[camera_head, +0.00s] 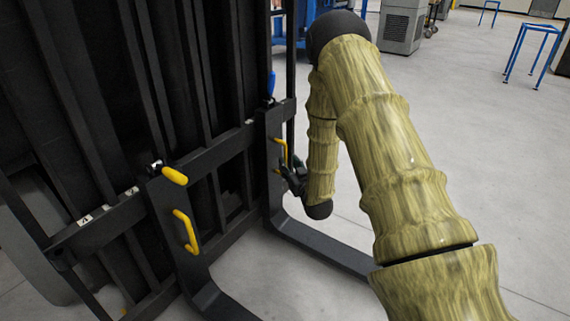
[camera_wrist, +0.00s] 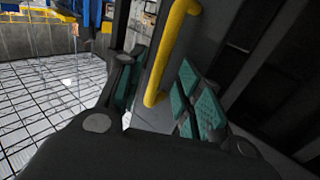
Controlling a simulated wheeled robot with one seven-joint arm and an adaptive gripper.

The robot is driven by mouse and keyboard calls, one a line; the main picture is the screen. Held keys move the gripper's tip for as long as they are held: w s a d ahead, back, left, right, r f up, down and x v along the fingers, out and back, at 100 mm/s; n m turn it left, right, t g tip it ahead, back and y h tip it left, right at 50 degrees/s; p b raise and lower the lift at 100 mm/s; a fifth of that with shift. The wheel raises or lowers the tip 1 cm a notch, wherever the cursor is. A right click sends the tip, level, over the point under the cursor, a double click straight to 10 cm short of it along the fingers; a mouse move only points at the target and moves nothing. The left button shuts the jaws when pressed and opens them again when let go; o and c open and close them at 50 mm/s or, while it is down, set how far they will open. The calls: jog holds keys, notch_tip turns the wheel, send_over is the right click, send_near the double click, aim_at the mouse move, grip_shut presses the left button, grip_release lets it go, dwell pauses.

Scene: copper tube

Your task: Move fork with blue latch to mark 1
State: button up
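The fork with the blue latch (camera_head: 271,84) is a black upright (camera_head: 272,135) with a tine (camera_head: 325,245) reaching forward along the floor. It hangs on the black carriage rail, right of the other fork. Its yellow handle (camera_head: 284,152) also shows in the wrist view (camera_wrist: 172,52). My gripper (camera_head: 294,178) is at this handle. In the wrist view its green-padded fingers (camera_wrist: 160,98) stand apart, one on each side of the handle's lower end, with gaps visible. White marks (camera_head: 85,219), (camera_head: 131,191) and (camera_head: 250,122) sit on the rail; I cannot read their numbers clearly.
A second fork (camera_head: 175,225) with a yellow latch (camera_head: 174,176) and yellow handle (camera_head: 186,231) stands to the left on the rail (camera_head: 105,225). Black mast bars are close behind. Open grey floor lies to the right, with blue stands (camera_head: 530,50) farther off.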

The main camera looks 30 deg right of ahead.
aim_at(286, 160)
jog(key=shift+w+d+b, duration=0.2)
jog(key=shift+w+b, duration=0.15)
jog(key=shift+w, duration=0.7)
jog(key=shift+w+d+b, duration=0.2)
jog(key=shift+w+b, duration=0.1)
jog(key=shift+w, duration=0.7)
grip_shut()
